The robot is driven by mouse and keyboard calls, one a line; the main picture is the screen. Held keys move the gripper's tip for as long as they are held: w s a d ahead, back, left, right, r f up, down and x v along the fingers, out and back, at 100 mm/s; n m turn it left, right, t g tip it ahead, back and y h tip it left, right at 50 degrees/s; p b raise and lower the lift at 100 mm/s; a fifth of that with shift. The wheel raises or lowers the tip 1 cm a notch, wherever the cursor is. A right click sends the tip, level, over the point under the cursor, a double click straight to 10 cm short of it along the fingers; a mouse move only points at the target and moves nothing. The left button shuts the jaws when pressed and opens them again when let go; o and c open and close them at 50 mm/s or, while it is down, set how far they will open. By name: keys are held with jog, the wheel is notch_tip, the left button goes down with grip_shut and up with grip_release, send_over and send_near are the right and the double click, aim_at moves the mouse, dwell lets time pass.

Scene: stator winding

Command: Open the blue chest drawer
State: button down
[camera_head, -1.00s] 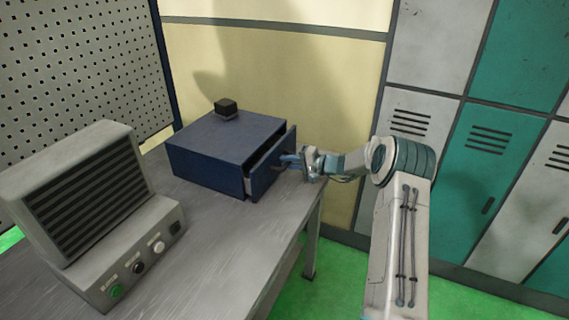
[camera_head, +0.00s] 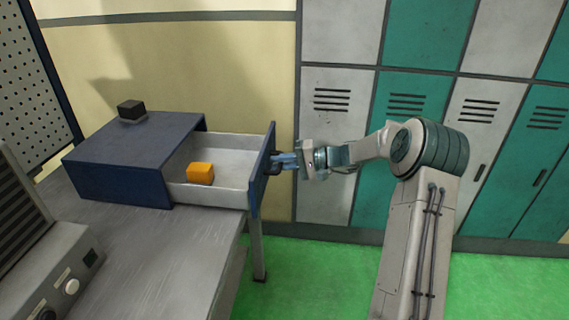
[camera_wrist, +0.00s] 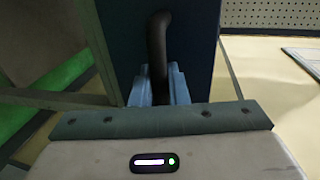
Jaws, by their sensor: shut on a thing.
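The blue chest (camera_head: 135,165) stands on the grey table. Its drawer (camera_head: 235,160) is pulled far out to the right, and its light inside shows. An orange block (camera_head: 200,173) lies in the drawer. My gripper (camera_head: 277,164) is shut on the dark handle (camera_head: 271,162) of the drawer's blue front (camera_head: 260,180). In the wrist view, the blue fingers (camera_wrist: 160,88) close around the curved black handle (camera_wrist: 158,45), with the blue drawer front (camera_wrist: 195,40) behind it.
A small black block (camera_head: 131,110) sits on top of the chest. A grey device with knobs (camera_head: 50,270) stands at the table's left. The open drawer reaches past the table's edge (camera_head: 225,265). Lockers (camera_head: 420,90) line the back wall. Green floor is free beside the table.

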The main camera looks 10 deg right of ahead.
jog(key=shift+s+d+f, duration=0.1)
jog(key=shift+s+d, duration=0.05)
jog(key=shift+s, duration=0.05)
jog(key=c, duration=1.5)
grip_release()
jog(key=shift+d, duration=0.1)
jog(key=b+v, duration=0.1)
jog(key=v, duration=1.2)
jog(key=shift+d, duration=0.35)
jog(key=shift+s, duration=0.1)
